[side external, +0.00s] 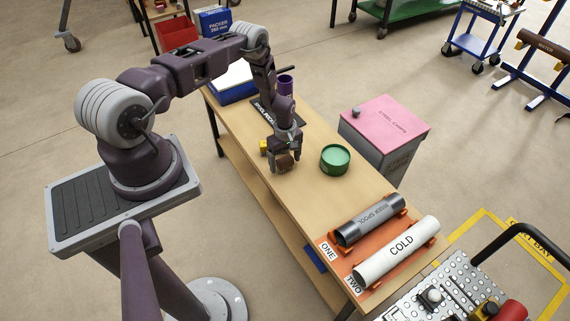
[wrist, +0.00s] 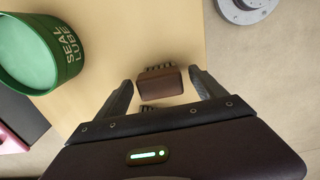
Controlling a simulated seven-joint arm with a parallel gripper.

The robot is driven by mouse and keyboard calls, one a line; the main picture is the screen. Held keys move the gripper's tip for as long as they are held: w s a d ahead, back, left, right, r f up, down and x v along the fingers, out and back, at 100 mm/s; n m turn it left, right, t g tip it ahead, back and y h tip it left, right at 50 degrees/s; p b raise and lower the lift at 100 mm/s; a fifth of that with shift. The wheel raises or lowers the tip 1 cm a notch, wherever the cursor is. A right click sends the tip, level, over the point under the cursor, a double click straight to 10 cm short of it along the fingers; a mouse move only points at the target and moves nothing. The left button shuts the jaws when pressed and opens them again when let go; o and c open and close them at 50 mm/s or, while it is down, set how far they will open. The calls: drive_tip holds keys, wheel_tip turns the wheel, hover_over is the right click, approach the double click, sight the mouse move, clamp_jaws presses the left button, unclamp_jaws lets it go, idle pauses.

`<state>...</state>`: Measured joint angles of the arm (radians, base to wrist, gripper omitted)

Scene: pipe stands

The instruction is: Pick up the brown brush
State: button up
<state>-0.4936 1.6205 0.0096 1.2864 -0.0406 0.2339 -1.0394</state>
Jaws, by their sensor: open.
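The brown brush (wrist: 160,84) is a small dark brown block with dark bristles showing along its edge. It lies on the wooden table (side external: 315,208), near the long edge in the wrist view. In the side view the brush (side external: 285,162) is partly hidden by my gripper (side external: 284,151). My gripper also shows in the wrist view (wrist: 164,82), with one finger on either side of the brush. The fingers are open, and gaps show between them and the brush.
A green "SEAL LUBE" tub (wrist: 42,50) stands close to the gripper. A yellow object (side external: 264,146) lies beside it. Two labelled pipes, grey (side external: 370,219) and white (side external: 397,251), rest on orange stands. A pink-lidded bin (side external: 386,122) stands beside the table.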

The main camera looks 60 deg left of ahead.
sight(285, 159)
drive_tip(key=c, duration=1.5)
wheel_tip(285, 159, up, 10)
drive_tip(key=shift+r, duration=0.1)
drive_tip(key=o, duration=0.7)
drive_tip(key=c, duration=0.5)
